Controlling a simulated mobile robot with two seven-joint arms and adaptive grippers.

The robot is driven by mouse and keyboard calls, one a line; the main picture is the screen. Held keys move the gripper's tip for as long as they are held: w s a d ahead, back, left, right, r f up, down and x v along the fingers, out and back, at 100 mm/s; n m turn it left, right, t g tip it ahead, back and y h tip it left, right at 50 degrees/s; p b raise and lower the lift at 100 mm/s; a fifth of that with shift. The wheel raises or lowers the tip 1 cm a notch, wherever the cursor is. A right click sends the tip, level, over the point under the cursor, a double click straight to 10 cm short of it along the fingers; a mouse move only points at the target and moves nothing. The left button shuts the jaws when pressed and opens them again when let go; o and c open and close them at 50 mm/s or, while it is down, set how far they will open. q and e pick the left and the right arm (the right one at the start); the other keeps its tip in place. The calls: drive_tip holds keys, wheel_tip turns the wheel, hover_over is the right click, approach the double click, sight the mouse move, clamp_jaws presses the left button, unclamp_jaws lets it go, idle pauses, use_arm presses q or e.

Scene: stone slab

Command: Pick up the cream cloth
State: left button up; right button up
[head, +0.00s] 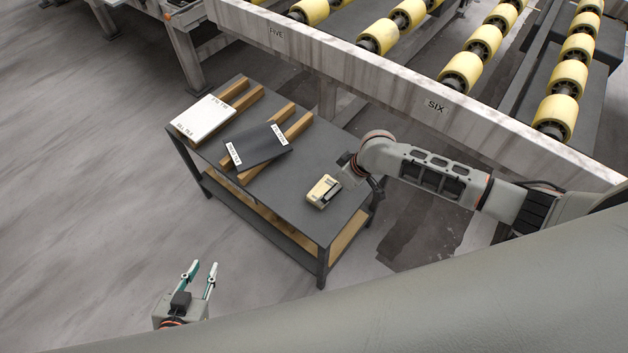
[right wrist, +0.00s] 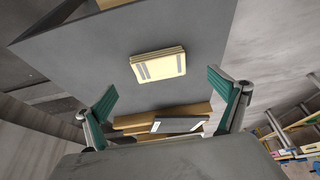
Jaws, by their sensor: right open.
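The cream cloth (head: 322,191) looks like a small folded stack with darker grey strips. It lies flat near the front right of the dark table (head: 285,205). In the right wrist view the cloth (right wrist: 158,66) lies ahead of the spread fingers, with clear table around it. My right gripper (right wrist: 163,84) is open and empty. In the head view my right gripper (head: 357,178) is just right of the cloth, its fingers partly hidden. My left gripper (head: 203,268) is open and empty, over the floor at the lower left, away from the table.
A white slab (head: 203,118) and a dark slab (head: 262,146) with white labels lie on wooden bars (head: 296,125) on the table. A conveyor frame (head: 350,62) with yellow rollers stands behind the table. The floor at the left is clear.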

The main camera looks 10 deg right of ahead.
sight(325, 189)
drive_tip(key=x, duration=0.1)
drive_tip(key=b+x, duration=0.1)
drive_tip(key=shift+w+f, duration=0.25)
drive_tip(key=shift+w, duration=0.05)
drive_tip(key=x, duration=0.2)
drive_tip(key=b+x, duration=0.1)
drive_tip(key=x, duration=0.2)
drive_tip(key=shift+w+a+r+b, duration=0.1)
drive_tip(key=shift+w+a+b, duration=0.1)
drive_tip(key=shift+w+b, duration=0.1)
drive_tip(key=c, duration=1.2)
